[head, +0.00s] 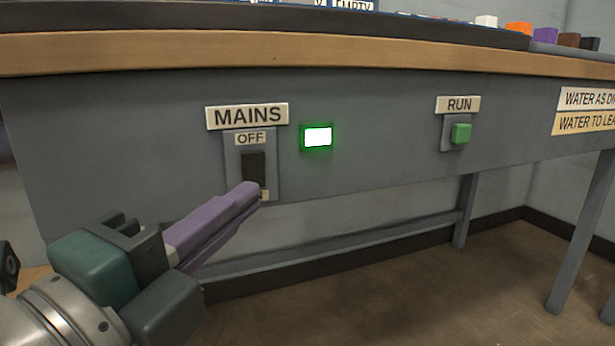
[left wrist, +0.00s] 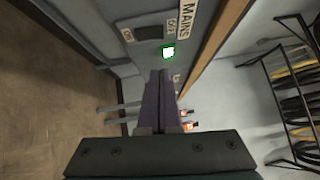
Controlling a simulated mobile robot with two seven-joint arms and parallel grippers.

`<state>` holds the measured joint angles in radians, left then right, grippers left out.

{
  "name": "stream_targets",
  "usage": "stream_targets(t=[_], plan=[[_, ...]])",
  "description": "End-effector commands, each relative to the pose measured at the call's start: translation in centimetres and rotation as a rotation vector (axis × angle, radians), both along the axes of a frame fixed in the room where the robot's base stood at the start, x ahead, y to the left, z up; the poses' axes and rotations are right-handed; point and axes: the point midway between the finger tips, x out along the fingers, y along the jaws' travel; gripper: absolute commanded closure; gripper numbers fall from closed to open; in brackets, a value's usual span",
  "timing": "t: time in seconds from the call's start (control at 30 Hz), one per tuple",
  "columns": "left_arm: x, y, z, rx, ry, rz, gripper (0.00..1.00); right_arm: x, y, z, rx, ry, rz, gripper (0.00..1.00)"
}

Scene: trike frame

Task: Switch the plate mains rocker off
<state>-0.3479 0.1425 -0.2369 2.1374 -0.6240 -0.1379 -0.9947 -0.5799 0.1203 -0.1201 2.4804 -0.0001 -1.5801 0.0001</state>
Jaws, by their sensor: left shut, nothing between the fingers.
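The mains rocker (head: 253,167) is a black switch in a grey plate under a MAINS label (head: 247,115), with OFF marked above it. The mark below it is mostly hidden by my fingers. The rocker also shows in the left wrist view (left wrist: 148,32). A lamp (head: 317,137) beside it is lit, white with a green rim; it also shows in the left wrist view (left wrist: 168,53). My left gripper (head: 250,194) is shut and empty, its purple fingertips in front of the rocker's lower end. I cannot tell whether they touch it. My right gripper is not in view.
A green RUN button (head: 461,133) sits on the same grey panel to the right. The panel hangs under a wooden bench edge (head: 300,57). Table legs (head: 466,212) and open floor lie below. The left wrist view shows a rack (left wrist: 298,95) by the wall.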

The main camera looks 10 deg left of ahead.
Motion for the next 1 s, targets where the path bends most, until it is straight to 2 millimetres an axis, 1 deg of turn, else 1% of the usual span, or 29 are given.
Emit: stream_targets(t=[0.03,0.17,0.23,0.4,0.57,0.87,0.97,1.0], plan=[[1.0,-0.2,0.0,0.001,-0.006,-0.001,1.0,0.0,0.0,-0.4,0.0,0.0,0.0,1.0],[3.1,-0.5,0.2,0.003,-0.005,-0.001,1.0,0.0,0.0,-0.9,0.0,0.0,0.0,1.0],[4.0,0.3,0.3,0.006,-0.004,-0.002,1.0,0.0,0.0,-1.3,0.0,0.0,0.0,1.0],[5.5,1.3,0.6,0.004,-0.003,-0.001,1.0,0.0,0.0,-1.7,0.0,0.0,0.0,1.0],[6.0,1.7,0.7,0.001,0.001,0.0,1.0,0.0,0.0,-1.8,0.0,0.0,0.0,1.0],[6.0,1.7,0.8,-0.001,0.002,0.0,1.0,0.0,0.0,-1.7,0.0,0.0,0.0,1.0],[6.1,1.8,1.2,-0.008,0.015,0.0,1.0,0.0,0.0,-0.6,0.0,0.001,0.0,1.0],[6.2,1.8,1.5,-0.015,0.026,-0.001,1.0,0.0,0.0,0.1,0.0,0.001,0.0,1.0]])
